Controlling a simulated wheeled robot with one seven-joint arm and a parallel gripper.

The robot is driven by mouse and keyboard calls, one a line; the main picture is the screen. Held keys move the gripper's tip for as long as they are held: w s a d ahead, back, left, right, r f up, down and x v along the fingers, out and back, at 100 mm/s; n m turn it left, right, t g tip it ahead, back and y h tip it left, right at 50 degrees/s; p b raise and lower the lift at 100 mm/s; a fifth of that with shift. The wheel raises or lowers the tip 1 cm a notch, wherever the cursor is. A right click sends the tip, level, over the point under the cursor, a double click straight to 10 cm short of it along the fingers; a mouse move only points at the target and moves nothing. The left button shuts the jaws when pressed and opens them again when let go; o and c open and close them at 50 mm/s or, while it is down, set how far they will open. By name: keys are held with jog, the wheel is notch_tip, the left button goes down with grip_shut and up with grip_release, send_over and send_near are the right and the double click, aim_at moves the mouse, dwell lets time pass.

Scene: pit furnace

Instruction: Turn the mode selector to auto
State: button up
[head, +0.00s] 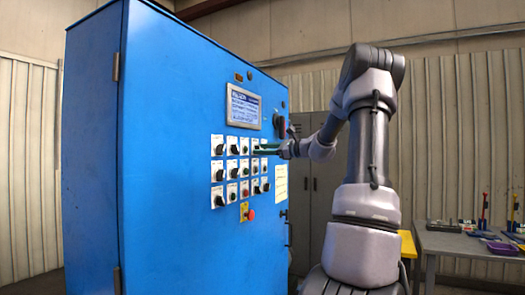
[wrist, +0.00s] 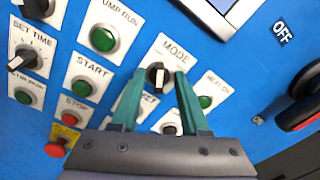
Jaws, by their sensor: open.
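The mode selector (wrist: 157,76) is a black knob with a light pointer line on a white plate labelled MODE, seen in the wrist view near the middle. My gripper (wrist: 154,80) is open, with one green finger on each side of the knob. The fingertips are close beside the knob; I cannot tell whether they touch it. The position labels around the knob are too small or hidden to read. In the head view my gripper (head: 262,147) is at the upper right of the switch rows on the blue cabinet (head: 92,150), and the selector is hard to make out there.
Close by are the green START button (wrist: 82,89), the HEAT ON button (wrist: 205,102) and a red STOP button (wrist: 73,117). A screen (head: 244,107) is above the switches. A red emergency button (head: 250,215) is below. A workbench (head: 468,246) with tools stands at right.

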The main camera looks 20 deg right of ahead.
jog(key=shift+a, duration=0.1)
grip_shut()
jog(key=shift+m, duration=0.3)
jog(key=m, duration=1.1)
jog(key=shift+w+d, duration=0.15)
jog(key=shift+d, duration=0.05)
jog(key=shift+m, duration=0.3)
dwell(0.4)
grip_release()
